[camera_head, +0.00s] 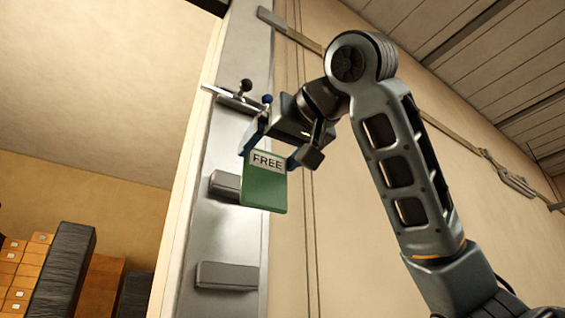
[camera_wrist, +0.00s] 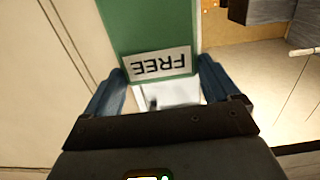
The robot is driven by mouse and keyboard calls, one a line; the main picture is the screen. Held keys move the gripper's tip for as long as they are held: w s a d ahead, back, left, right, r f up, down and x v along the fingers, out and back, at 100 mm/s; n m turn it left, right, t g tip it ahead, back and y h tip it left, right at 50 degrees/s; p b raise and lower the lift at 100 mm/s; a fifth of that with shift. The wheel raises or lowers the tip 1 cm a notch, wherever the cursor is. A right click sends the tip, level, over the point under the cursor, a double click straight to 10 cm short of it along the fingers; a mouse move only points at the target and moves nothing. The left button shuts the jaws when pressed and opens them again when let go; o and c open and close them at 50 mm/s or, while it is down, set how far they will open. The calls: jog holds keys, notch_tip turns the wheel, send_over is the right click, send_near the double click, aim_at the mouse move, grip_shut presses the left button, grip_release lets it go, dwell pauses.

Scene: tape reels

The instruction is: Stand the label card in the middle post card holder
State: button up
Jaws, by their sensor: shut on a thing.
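The label card (camera_head: 264,190) is green with a white strip reading FREE. My gripper (camera_head: 268,156) is shut on its upper part, with one blue finger at each side edge, and the card hangs below the fingers. In the wrist view the card (camera_wrist: 148,30) lies between the blue fingers (camera_wrist: 160,88), its lettering upside down. A grey block-like holder (camera_head: 225,186) is on the metal post, between an upper fitting and a lower holder (camera_head: 227,275). The card overlaps its right end in the head view. I cannot tell whether they touch.
The metal post (camera_head: 195,240) runs up the picture. Its upper fitting (camera_head: 230,99) has a bar and dark knobs, close to my gripper. Orange boxes (camera_head: 30,262) and a dark wrapped stack (camera_head: 62,268) stand at lower left. A wall is behind my arm.

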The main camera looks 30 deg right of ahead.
aim_at(266, 185)
jog(key=f, duration=0.2)
jog(key=w+f+b, duration=0.1)
jog(key=f, duration=0.2)
jog(key=shift+w+a+f, duration=0.1)
jog(key=shift+w+f, duration=0.2)
jog(key=shift+w+p, duration=1.1)
jog(key=shift+w, duration=3.95)
jog(key=shift+w+f, duration=0.2)
jog(key=shift+w, duration=0.25)
jog(key=shift+f+b, duration=1.2)
jog(key=shift+f, duration=0.55)
jog(key=o, duration=0.8)
jog(key=shift+c, duration=0.2)
jog(key=s+b, duration=0.1)
jog(key=s, duration=0.7)
jog(key=shift+r, duration=0.2)
